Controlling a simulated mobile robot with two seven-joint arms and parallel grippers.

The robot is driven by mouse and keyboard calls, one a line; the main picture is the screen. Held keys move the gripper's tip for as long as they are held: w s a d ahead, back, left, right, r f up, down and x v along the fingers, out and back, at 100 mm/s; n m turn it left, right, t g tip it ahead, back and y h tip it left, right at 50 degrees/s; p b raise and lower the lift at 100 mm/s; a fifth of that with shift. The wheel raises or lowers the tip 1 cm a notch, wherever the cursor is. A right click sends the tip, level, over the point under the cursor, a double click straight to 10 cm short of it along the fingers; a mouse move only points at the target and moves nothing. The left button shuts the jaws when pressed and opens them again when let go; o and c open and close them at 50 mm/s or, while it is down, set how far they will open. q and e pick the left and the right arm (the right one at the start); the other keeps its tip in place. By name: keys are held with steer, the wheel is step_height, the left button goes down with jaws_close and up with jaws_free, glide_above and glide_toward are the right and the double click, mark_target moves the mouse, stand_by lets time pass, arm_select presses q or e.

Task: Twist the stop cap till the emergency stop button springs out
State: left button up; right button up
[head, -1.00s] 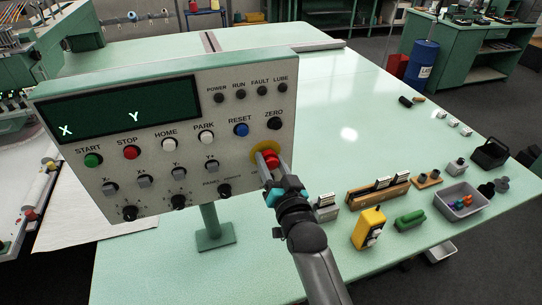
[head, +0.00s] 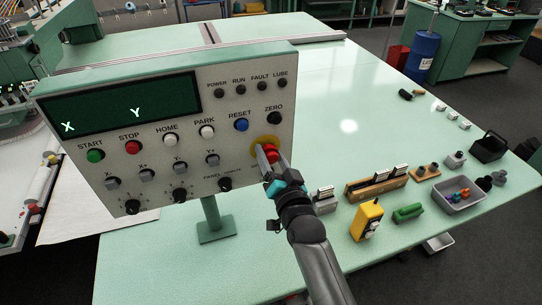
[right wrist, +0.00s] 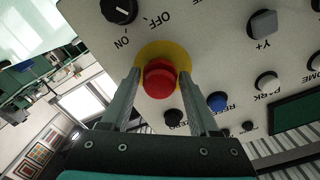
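The emergency stop button has a red stop cap (head: 271,153) on a round yellow plate (head: 262,142), at the lower right of the control panel (head: 235,178). My right gripper (head: 273,158) reaches up to it from below, with one finger on each side of the cap. In the right wrist view the red cap (right wrist: 160,78) sits between the two fingertips of my right gripper (right wrist: 160,76). Narrow gaps seem to show beside the cap, so the fingers look open around it. The cap's far side is hidden. My left gripper is out of view.
The panel stands on a green post (head: 213,222) on the pale green table (head: 150,265). To the right lie a yellow box (head: 367,220), a green part (head: 408,213), a wooden holder (head: 375,185) and a grey bin (head: 460,205). The table behind them is mostly clear.

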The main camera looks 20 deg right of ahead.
steer(key=shift+o, duration=1.4)
steer(key=s+b, duration=0.1)
steer(key=s, duration=1.4)
steer(key=shift+s+r, duration=0.15)
steer(key=shift+d, duration=0.1)
